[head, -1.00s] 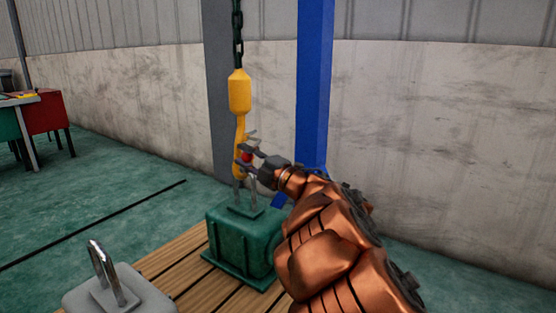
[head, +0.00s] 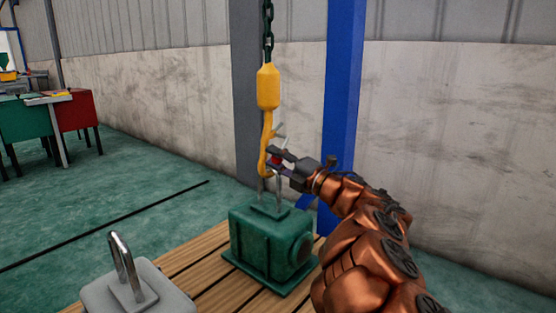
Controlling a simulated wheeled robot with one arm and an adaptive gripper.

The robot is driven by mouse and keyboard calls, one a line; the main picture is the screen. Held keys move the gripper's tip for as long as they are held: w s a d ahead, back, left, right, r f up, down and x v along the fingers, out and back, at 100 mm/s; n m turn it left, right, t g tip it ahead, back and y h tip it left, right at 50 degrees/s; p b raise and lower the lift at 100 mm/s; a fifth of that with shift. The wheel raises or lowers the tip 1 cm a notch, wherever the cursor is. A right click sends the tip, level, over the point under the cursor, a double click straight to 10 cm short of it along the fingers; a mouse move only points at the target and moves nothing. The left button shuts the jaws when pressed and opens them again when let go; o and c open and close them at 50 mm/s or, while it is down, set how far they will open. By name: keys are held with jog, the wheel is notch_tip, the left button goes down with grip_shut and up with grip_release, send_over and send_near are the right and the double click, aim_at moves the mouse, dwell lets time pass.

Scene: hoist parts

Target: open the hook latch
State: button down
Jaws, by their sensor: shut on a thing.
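A yellow hoist hook (head: 268,88) hangs from a dark chain (head: 267,30) above a green block. Its lower end is at the metal shackle (head: 279,190) on top of the green block (head: 268,240). A thin grey latch (head: 275,132) sticks out at an angle from the right side of the hook. My gripper (head: 275,160) is beside the hook's lower right side, its fingers shut on a small red part (head: 277,160). The fingers partly hide the hook's mouth, so I cannot tell how the shackle sits in it.
A grey block (head: 140,295) with a metal loop stands on the wooden pallet (head: 195,270) at front left. A blue post (head: 343,100) rises close behind my gripper. Tables with red and green sides stand far left. The green floor between is mostly clear.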

jog(key=shift+f, duration=0.1)
jog(key=c, duration=0.8)
grip_release()
jog(key=shift+d, duration=0.1)
jog(key=v, duration=1.1)
jog(key=shift+s+d+f, duration=0.1)
jog(key=shift+s+d, duration=0.15)
jog(key=shift+d, duration=0.05)
